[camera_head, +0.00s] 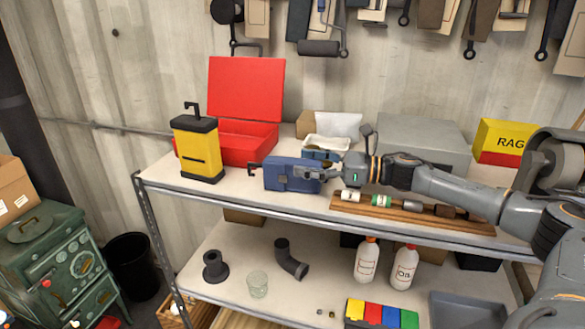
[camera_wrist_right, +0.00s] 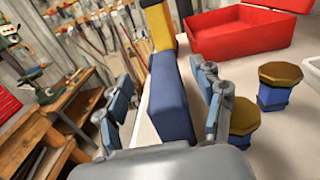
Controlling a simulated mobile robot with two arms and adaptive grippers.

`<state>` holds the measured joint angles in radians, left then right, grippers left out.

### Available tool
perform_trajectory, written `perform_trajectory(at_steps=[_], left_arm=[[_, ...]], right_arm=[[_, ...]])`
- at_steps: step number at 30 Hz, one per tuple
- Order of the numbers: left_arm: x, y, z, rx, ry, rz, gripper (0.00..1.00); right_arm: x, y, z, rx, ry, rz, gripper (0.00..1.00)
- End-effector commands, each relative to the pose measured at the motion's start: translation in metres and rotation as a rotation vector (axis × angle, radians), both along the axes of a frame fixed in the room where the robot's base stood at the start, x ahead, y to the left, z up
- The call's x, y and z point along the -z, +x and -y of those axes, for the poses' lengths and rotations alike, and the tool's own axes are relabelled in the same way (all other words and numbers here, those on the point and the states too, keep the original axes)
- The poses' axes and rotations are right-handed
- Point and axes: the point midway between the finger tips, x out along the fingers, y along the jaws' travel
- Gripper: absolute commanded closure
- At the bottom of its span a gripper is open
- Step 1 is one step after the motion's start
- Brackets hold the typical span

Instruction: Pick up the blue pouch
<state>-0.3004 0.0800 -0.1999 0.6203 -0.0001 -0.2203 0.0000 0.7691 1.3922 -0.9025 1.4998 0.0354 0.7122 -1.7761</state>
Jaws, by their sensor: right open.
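The blue pouch (camera_head: 283,173) stands on the top shelf, to the right of a yellow and black canister (camera_head: 196,150). My right gripper (camera_head: 312,172) reaches in from the right at the pouch's right end and hides part of it. In the right wrist view the pouch (camera_wrist_right: 172,98) lies between the two fingers of the open gripper (camera_wrist_right: 160,95), one finger on each side. A gap shows on the left side; contact on the right side cannot be told. My left gripper is not in view.
An open red box (camera_head: 247,143) stands behind the pouch. A white tray (camera_head: 326,143) and grey case (camera_head: 420,140) are farther right. A wooden rack (camera_head: 400,207) with small cans lies under my right forearm. A lower shelf holds bottles and pipes.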

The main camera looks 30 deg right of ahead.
Motion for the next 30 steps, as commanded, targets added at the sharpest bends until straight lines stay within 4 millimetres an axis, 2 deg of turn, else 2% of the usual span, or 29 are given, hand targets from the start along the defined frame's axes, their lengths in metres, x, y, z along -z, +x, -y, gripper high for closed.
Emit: perform_trajectory(at_steps=[1, 6, 17, 20, 27, 30], left_arm=[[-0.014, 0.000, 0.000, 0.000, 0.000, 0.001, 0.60], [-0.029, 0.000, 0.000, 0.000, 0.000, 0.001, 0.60], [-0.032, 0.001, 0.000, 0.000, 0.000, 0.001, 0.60], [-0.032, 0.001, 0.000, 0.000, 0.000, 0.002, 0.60], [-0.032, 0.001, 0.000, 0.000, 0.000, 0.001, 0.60], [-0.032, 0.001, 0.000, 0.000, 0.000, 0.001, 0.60]], right_arm=[[-0.008, 0.005, -0.005, -0.002, 0.004, -0.001, 0.32], [-0.006, 0.020, -0.018, -0.001, 0.004, -0.001, 0.32], [0.000, 0.027, -0.025, 0.000, 0.001, -0.001, 0.32], [0.000, 0.027, -0.025, 0.000, 0.001, -0.001, 0.48], [0.000, 0.027, -0.024, 0.000, 0.001, -0.001, 0.96], [-0.001, 0.027, -0.024, 0.000, 0.001, 0.000, 1.00]])
